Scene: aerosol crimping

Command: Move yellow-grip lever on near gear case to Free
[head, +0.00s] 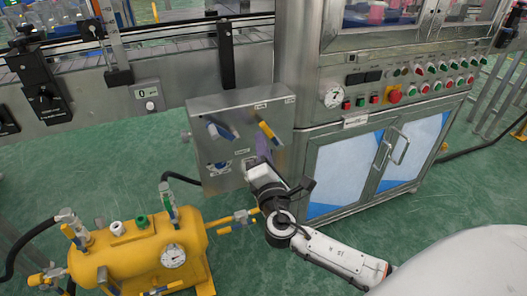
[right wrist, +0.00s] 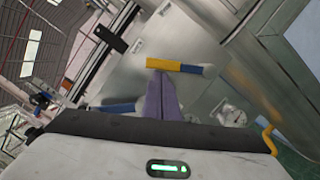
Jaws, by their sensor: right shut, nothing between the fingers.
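The near gear case (head: 205,108) is a steel box with a sloping face, at the middle of the head view. Its yellow-grip lever (head: 267,131) is at the upper right of that face, tilted; its labels are too small to read. A blue-grip lever (head: 222,130) is to its left. My right gripper (head: 264,148) has its purple fingers shut and empty, just below the yellow grip. In the right wrist view the yellow grip (right wrist: 174,65) lies across the tips of the shut fingers (right wrist: 160,80). I cannot tell whether they touch. My left gripper is not in view.
A yellow tank (head: 135,258) with valves and a gauge stands at the lower left. A steel cabinet (head: 345,170) with a button panel is right of the case. A conveyor (head: 170,62) runs behind. Green floor between them is open.

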